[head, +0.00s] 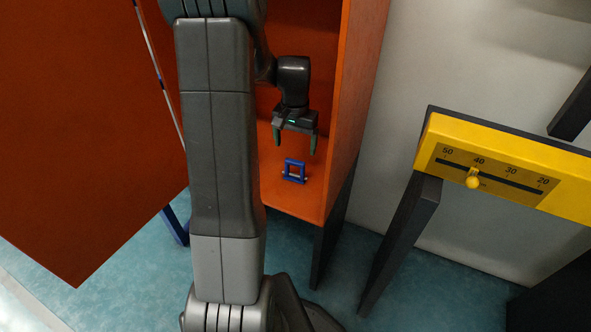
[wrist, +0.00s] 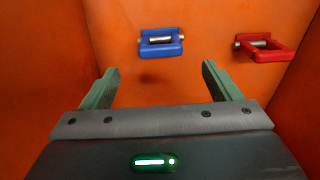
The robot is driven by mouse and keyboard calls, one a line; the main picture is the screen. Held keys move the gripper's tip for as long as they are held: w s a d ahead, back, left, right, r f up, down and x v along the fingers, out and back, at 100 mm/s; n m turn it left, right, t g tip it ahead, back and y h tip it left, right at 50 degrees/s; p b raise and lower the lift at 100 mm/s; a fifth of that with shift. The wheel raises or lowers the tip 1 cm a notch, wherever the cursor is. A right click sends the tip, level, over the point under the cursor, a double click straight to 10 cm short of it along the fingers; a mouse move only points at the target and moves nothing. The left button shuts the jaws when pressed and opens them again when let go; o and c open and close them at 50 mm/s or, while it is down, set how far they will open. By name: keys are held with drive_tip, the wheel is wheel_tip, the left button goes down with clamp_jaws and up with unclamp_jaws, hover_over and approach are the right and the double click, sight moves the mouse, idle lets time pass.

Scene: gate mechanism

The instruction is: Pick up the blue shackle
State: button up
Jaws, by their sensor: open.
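The blue shackle (head: 303,171) stands on the floor of an orange cabinet, a small square frame with a light pin. It also shows in the wrist view (wrist: 160,51), with its metal pin across it, beyond and roughly centred between my fingertips. My gripper (head: 296,147) is inside the cabinet, above the shackle in the head view. Its green fingers are spread apart and empty, and they show in the wrist view (wrist: 159,70) too. A gap separates the fingertips from the shackle.
A red shackle (wrist: 280,54) sits to the right in the wrist view, near the cabinet wall. The cabinet's side wall (head: 352,110) stands close to the right of my gripper. A yellow scale panel (head: 440,130) with a slider knob is farther right.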

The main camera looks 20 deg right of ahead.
sight(295, 161)
wheel_tip(295, 161, down, 10)
drive_tip(key=shift+r+b, duration=0.1)
drive_tip(key=shift+b, duration=1.05)
drive_tip(key=c, duration=1.3)
